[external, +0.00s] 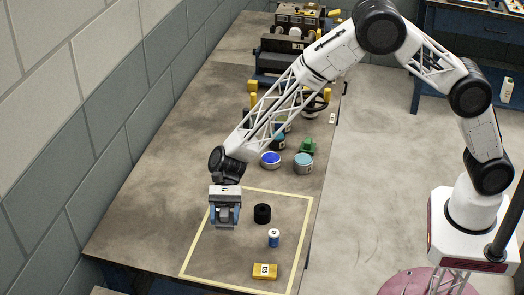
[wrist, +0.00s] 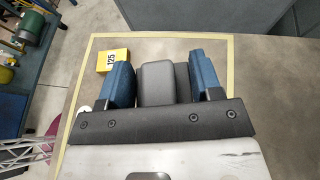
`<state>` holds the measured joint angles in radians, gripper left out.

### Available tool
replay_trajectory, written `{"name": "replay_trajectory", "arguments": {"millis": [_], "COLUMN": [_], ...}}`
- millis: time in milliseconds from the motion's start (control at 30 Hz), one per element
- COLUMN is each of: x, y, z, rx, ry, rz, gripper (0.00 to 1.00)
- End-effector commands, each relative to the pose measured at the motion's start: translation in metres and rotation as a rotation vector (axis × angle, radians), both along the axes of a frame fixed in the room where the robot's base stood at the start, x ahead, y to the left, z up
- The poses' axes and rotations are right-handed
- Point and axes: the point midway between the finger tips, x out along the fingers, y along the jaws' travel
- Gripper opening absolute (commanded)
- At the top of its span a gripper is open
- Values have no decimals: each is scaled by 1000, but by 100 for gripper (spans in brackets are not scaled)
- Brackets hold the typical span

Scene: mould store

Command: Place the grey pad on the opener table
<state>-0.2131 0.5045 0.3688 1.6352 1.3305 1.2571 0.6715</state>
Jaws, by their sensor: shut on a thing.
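My gripper (external: 225,213) hangs over the near part of the long worktable, inside a yellow-taped rectangle. Its blue fingers are shut on the grey pad (external: 224,224), which shows between them. In the wrist view the grey pad (wrist: 160,82) sits between the two blue fingers of my gripper (wrist: 165,75), its end pointing away from the camera. I cannot tell how far the pad is above the tabletop. Which surface is the opener table is not marked; the long worktable (external: 150,195) carries machines at its far end.
Inside the tape stand a black cylinder (external: 262,213), a blue-and-white can (external: 273,238) and a yellow numbered block (external: 264,271). Beyond are a blue-topped tin (external: 270,159), a teal tin (external: 303,162) and a green item (external: 307,146). A block wall (external: 90,130) borders the table's left side.

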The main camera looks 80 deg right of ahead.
Motion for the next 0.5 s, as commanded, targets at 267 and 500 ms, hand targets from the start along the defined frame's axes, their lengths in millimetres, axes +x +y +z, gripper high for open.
{"name": "replay_trajectory", "arguments": {"millis": [267,500], "x": [0,0], "y": [0,-18], "z": [29,49], "rx": [1,0], "ry": [-3,1], "rz": [1,-30], "gripper": [35,35]}}
